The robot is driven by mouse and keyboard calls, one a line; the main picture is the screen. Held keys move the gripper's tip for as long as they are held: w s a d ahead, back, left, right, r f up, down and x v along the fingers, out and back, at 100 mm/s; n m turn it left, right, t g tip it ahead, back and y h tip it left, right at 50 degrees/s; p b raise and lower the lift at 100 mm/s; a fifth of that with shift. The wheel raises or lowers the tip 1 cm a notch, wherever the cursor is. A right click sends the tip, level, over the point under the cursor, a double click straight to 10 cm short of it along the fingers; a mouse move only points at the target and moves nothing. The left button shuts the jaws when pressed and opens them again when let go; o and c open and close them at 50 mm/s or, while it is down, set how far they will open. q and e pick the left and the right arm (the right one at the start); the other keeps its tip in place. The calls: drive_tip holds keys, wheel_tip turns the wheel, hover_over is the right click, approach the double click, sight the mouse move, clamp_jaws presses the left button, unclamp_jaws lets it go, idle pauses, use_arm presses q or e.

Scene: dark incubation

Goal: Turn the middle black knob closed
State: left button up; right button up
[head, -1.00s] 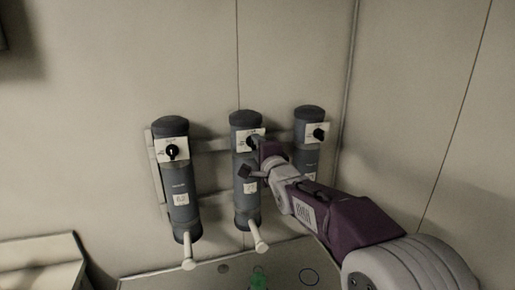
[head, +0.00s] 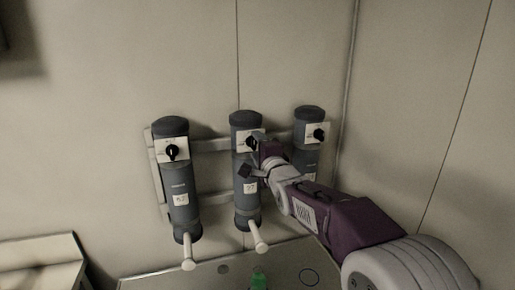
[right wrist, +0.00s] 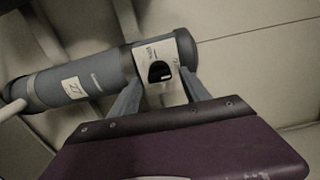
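The middle black knob (head: 251,142) sits on a white plate near the top of the middle grey cylinder (head: 247,212). In the right wrist view the knob (right wrist: 160,72) shows as a dark, rounded shape on its white plate. My right gripper (head: 252,154) reaches in from the right, at the knob. In the right wrist view its two fingers (right wrist: 161,80) stand apart, one on each side of the knob plate. The gripper is open; I cannot tell whether the fingers touch the knob. My left gripper is out of view.
A left cylinder (head: 180,188) and a right cylinder (head: 310,120) with similar black knobs flank the middle one on a wall rack (head: 212,145). White spouts stick out below. A counter (head: 200,279) with a green object (head: 259,280) lies underneath.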

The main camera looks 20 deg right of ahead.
drive_tip(key=shift+s, duration=0.3)
drive_tip(key=s+b, duration=0.2)
drive_tip(key=s, duration=0.6)
drive_tip(key=shift+s+d, duration=0.15)
drive_tip(key=shift+s, duration=0.05)
drive_tip(key=shift+f, duration=0.1)
drive_tip(key=s+f+n+g, duration=0.3)
drive_tip(key=f+g, duration=0.2)
drive_tip(key=f, duration=1)
drive_tip(key=s+f+n+g, duration=0.2)
drive_tip(key=s+f+g, duration=0.15)
drive_tip(key=f, duration=1.05)
drive_tip(key=s+f+n+g, duration=0.4)
drive_tip(key=s+f+n, duration=0.1)
drive_tip(key=s, duration=0.3)
drive_tip(key=s+f+n+g, duration=0.4)
drive_tip(key=s+f+n, duration=0.1)
drive_tip(key=s+n, duration=0.2)
drive_tip(key=shift+s+a+f+n, duration=0.3)
drive_tip(key=shift+s, duration=0.35)
